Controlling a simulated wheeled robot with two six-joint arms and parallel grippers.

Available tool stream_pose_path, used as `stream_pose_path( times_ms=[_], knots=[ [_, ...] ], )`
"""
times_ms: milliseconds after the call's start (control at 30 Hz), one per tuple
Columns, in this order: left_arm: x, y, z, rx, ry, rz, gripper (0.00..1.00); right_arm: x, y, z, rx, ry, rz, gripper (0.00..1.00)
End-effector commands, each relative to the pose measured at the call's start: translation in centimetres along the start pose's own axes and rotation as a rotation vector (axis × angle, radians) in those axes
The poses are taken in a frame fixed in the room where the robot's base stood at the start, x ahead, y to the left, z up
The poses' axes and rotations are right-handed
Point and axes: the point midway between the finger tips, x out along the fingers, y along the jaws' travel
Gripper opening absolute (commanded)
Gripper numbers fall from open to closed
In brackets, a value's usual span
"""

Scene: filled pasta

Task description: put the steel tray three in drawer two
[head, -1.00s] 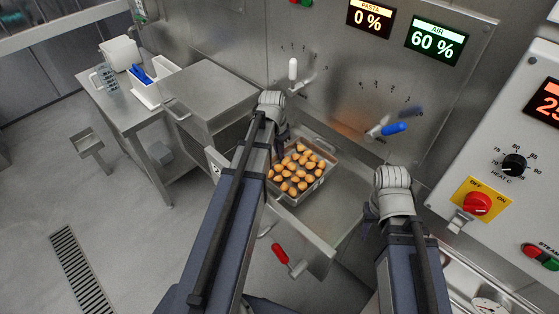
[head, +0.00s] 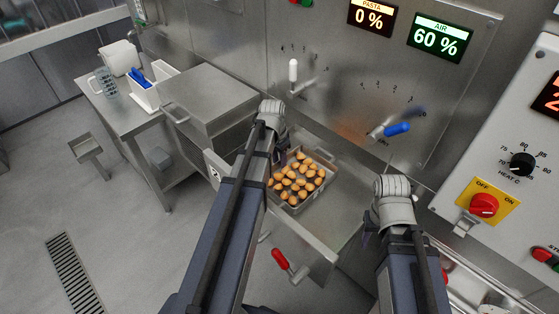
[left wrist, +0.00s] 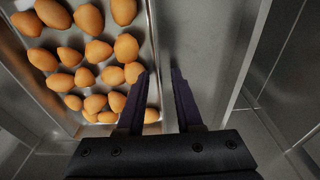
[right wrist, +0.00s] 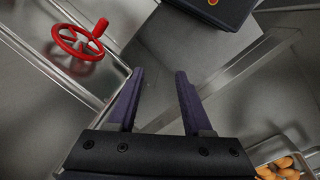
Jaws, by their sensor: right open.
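A steel tray (head: 293,209) filled with several orange-brown pasta pieces sits in an open steel drawer (head: 330,208) below the machine panel. It fills the upper left of the left wrist view (left wrist: 154,40), and a corner shows in the right wrist view (right wrist: 262,158). My left gripper (head: 280,158) is at the tray's edge; in the left wrist view its fingers (left wrist: 160,72) are apart, near the tray's side wall, and I cannot tell whether they touch it. My right gripper (head: 369,226) is open and empty, right of the drawer (right wrist: 158,72).
A steel cabinet (head: 210,100) stands left of the drawer, beside a side table (head: 128,118) with a measuring jug (head: 104,82). A red handle (head: 281,259) is near the drawer front. A red handwheel (right wrist: 80,42) shows in the right wrist view. Open floor lies left.

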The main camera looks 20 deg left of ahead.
Motion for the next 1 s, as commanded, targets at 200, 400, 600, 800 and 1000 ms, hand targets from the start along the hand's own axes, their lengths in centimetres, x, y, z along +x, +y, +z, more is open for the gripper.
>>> stream_pose_path(
  times_ms=[200,400,600,800,1000],
  knots=[
    [-0.2,0.0,0.0,0.0,0.0,0.0,0.35,-0.2,0.0,0.0,0.0,0.0,0.0,0.5],
    [-1.6,0.0,-0.1,0.0,0.0,0.0,0.35,-1.6,0.1,0.1,0.0,0.0,0.0,0.5],
    [-4.2,0.0,-0.1,0.0,0.0,0.0,0.35,-4.2,0.4,0.2,0.0,0.0,0.0,0.5],
    [-7.4,0.0,-0.1,0.0,0.0,0.0,0.35,-7.4,0.7,0.4,0.0,0.0,0.0,0.5],
    [-10.5,0.0,-0.1,0.0,0.0,0.0,0.35,-10.4,1.0,0.6,0.0,0.0,0.0,0.5]
  ],
)
